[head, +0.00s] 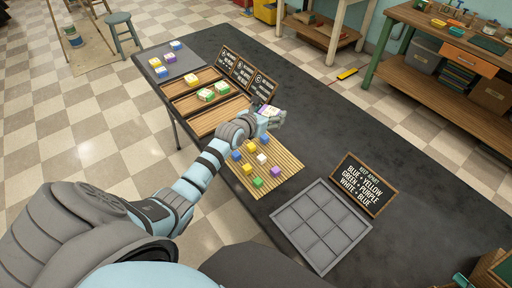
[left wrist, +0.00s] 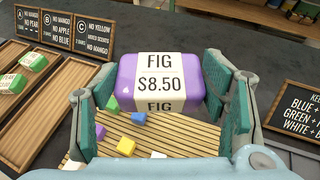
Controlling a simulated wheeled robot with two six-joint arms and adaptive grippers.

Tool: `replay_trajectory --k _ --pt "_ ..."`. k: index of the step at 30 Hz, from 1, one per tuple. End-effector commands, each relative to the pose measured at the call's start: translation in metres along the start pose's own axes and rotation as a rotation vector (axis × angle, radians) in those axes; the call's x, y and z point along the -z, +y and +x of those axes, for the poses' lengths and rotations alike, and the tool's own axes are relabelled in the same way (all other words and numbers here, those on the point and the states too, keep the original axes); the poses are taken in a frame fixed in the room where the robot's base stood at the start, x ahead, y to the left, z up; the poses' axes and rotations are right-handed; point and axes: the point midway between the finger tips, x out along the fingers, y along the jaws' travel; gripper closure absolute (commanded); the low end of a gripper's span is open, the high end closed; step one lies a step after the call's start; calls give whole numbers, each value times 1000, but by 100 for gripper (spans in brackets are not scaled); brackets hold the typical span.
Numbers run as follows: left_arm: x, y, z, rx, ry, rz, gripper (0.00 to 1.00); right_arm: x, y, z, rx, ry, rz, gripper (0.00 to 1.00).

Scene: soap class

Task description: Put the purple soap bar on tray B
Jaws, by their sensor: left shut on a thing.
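My left gripper (left wrist: 172,95) is shut on a purple soap bar (left wrist: 130,82) with a white band reading FIG $8.50. In the head view the gripper (head: 268,115) holds it above the table, just beyond the slatted wooden mat. My right gripper is not identifiable.
Small colored cubes lie on the slatted mat (head: 288,160). A grey gridded tray (head: 320,226) and a KEEP APART sign (head: 364,184) stand to the right.

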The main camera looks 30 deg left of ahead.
Motion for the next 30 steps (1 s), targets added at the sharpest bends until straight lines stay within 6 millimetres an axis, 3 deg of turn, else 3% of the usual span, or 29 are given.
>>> replay_trajectory --k 2,5,8,18,30 --pt "-9 -9 7 -16 0 -10 65 2 1 -11 0 1 0 10" --pt "-3 -15 16 -29 0 -11 65 1 1 -6 0 2 0 10" --pt "20 -14 26 -29 0 -10 65 -1 -1 19 0 2 0 10" --pt "130 -12 71 -29 0 -9 65 -12 -10 136 0 2 0 10" --pt "181 -12 92 -31 1 -10 65 -15 -14 175 1 3 0 10"
